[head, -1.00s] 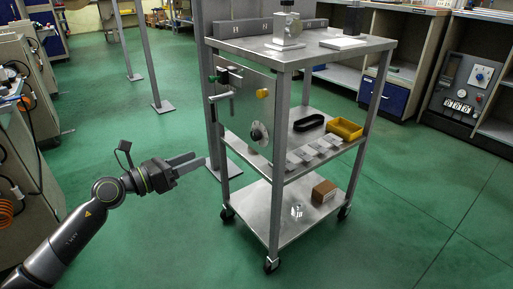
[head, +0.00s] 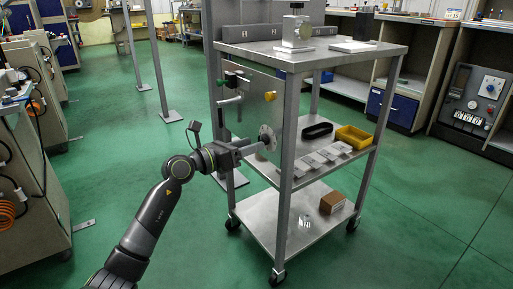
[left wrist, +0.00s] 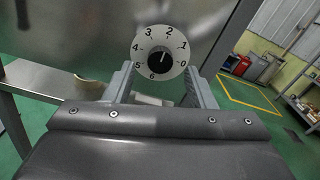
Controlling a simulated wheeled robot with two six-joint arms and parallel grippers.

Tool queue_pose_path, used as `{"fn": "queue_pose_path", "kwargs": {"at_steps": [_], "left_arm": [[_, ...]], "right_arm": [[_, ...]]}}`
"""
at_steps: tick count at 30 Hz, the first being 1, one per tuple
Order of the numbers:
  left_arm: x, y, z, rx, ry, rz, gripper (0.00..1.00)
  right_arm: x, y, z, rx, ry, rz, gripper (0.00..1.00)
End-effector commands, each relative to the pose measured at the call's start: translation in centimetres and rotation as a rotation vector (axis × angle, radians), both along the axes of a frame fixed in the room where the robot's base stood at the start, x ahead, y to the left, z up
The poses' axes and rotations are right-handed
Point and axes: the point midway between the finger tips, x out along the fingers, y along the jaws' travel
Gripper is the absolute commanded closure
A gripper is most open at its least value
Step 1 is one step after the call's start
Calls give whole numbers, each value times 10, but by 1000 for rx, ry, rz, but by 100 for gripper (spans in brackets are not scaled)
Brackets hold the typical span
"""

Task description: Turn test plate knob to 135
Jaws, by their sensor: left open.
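The test plate (head: 253,97) is an upright metal panel on the left side of the trolley. Its knob (head: 266,138) has a round white dial low on the plate. In the left wrist view the black knob (left wrist: 159,63) sits at the centre of the dial, which is numbered 0 to 6. My left gripper (head: 259,148) is open and empty in front of the dial. Its fingers lie to either side of the knob in the wrist view; contact cannot be told. My right gripper is not in view.
The trolley's front leg (head: 289,130) stands just right of the dial. The middle shelf holds a yellow bin (head: 354,137). Green floor left of the trolley is open.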

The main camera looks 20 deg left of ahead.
Motion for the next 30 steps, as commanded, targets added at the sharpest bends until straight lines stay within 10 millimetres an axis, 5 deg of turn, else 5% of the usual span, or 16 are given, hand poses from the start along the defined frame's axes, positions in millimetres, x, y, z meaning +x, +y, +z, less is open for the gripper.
{"fn": "queue_pose_path", "kwargs": {"at_steps": [6,17,27,30], "left_arm": [[19,-15,-1,-2,-1,0,50],[23,-18,0,1,-1,0,50],[23,-18,0,-1,-1,0,92],[23,-18,0,-1,0,0,95]], "right_arm": [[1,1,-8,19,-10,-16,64],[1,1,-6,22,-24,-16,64],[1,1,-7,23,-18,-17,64],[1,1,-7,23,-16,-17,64]]}}
